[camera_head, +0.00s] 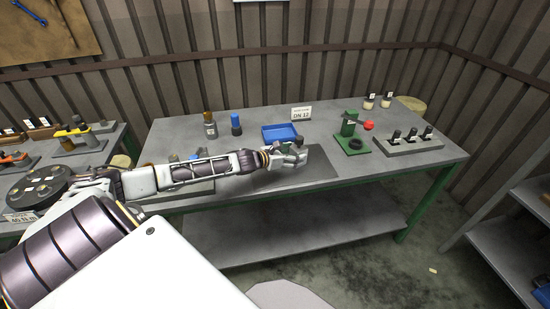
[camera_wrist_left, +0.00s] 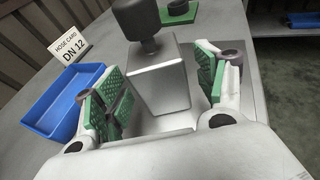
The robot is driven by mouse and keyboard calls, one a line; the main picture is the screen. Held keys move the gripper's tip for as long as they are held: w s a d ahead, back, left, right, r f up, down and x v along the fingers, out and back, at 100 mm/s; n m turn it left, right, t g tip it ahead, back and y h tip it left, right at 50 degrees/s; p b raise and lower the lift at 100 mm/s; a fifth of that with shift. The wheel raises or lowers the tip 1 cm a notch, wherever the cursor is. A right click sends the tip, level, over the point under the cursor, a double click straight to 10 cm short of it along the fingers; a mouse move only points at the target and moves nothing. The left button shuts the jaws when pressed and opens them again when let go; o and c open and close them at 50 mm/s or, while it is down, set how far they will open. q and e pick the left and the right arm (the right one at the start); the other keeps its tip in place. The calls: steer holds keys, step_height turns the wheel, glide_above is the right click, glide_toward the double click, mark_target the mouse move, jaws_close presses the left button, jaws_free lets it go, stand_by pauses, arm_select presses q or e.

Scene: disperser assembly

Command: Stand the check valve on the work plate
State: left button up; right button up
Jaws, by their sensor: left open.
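A grey block-shaped part with a dark round cap, which looks like the check valve (camera_wrist_left: 160,80), is between the fingers of my left gripper (camera_wrist_left: 162,88) in the left wrist view. The cap points toward the top of that picture, and gaps show between the green finger pads and the block. My left gripper (camera_head: 293,157) is open, low over the dark work plate (camera_head: 305,174) in the head view. In the head view the hand mostly hides the part. I cannot tell from its foot whether it rests flat on the plate. My right gripper is not in view.
A blue bin (camera_head: 280,132) and a hose card (camera_head: 301,113) stand behind the plate. A green stand (camera_head: 350,124), a red ball (camera_head: 368,125) and a grey rack (camera_head: 408,146) are to the right. Bottles (camera_head: 236,124) stand at back left. Bare table shows near the front right edge.

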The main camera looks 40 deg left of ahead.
mark_target(293, 154)
arm_select(q)
steer(key=shift+s+a+r, duration=0.1)
steer(key=shift+s+a, duration=0.05)
steer(key=shift+s, duration=0.2)
steer(key=shift+v, duration=1.05)
steer(key=shift+s+a+r, duration=0.1)
steer(key=shift+s+r, duration=0.05)
steer(key=shift+s, duration=0.25)
steer(key=shift+s+a+r, duration=0.15)
steer(key=shift+s, duration=0.25)
steer(key=shift+s+a+r, duration=0.1)
steer(key=shift+s, duration=0.2)
steer(key=shift+p+v, duration=0.5)
steer(key=shift+v, duration=0.5)
steer(key=shift+s+a+r, duration=0.1)
steer(key=shift+s+r, duration=0.05)
steer(key=shift+s, duration=0.3)
steer(key=shift+s+a+r, duration=0.15)
steer(key=shift+s, duration=0.2)
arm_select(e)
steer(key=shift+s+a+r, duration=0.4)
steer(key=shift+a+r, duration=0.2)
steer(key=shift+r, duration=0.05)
